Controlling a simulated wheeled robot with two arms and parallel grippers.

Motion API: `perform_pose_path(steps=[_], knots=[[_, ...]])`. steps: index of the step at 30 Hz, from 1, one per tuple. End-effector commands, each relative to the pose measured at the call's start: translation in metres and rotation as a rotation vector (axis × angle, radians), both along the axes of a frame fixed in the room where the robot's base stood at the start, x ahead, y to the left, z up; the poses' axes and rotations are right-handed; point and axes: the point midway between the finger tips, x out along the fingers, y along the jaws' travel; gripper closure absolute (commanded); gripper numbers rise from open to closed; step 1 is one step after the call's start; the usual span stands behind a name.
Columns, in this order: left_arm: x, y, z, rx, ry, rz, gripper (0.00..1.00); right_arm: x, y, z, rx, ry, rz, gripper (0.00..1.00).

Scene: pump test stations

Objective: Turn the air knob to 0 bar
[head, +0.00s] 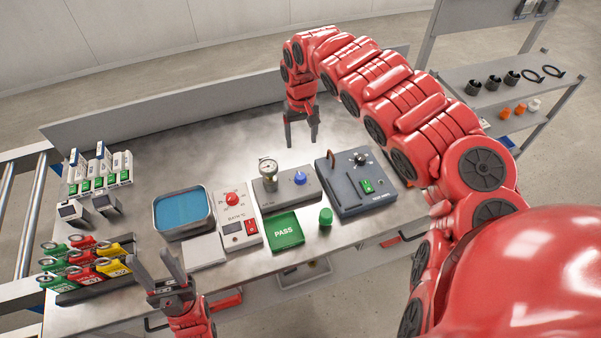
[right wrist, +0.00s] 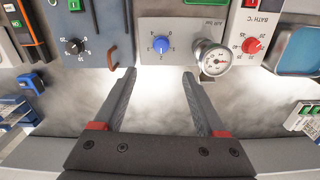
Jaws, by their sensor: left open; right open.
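The blue air knob (head: 300,178) sits on a grey air unit (head: 284,193) beside a round pressure gauge (head: 268,168). In the right wrist view the knob (right wrist: 161,44) is near the top centre, with a printed scale around it; its setting and the gauge (right wrist: 213,58) reading are too small to tell surely. My right gripper (head: 302,143) is open and empty, behind the air unit and apart from the knob. In the wrist view its fingers (right wrist: 159,74) point toward the knob, one to each side. My left gripper (head: 153,258) is open and empty at the bench's front left.
A bath controller with a red knob (head: 232,199) and a blue-filled tray (head: 183,211) stand left of the air unit. A dark box with a handle (head: 352,190) stands right. A green PASS plate (head: 285,231) and green knob (head: 326,217) are in front. The bench behind is clear.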

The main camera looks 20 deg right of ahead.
Motion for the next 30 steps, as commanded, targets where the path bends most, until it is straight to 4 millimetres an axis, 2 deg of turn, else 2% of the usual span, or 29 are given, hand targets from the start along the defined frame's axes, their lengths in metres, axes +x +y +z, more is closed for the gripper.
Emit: perform_pose_path(steps=[4, 9, 18, 26, 30], knots=[[0.0, 0.0, -0.002, 0.0, 0.0, 0.0, 0.5, -0.001, 0.003, -0.022, 0.002, 0.003, 0.003, 0.27], [0.0, 0.0, 0.007, 0.0, 0.0, 0.0, 0.5, -0.001, 0.004, -0.059, 0.009, 0.002, 0.003, 0.27], [0.0, 0.0, 0.017, 0.0, 0.0, 0.0, 0.5, -0.001, 0.004, -0.109, 0.009, 0.001, 0.004, 0.27], [0.0, 0.0, 0.02, 0.0, 0.0, 0.0, 0.5, 0.001, 0.005, -0.146, 0.01, -0.006, 0.005, 0.27], [0.0, 0.0, 0.02, 0.0, 0.0, 0.0, 0.5, 0.001, 0.004, -0.158, 0.009, -0.005, 0.004, 0.27]])
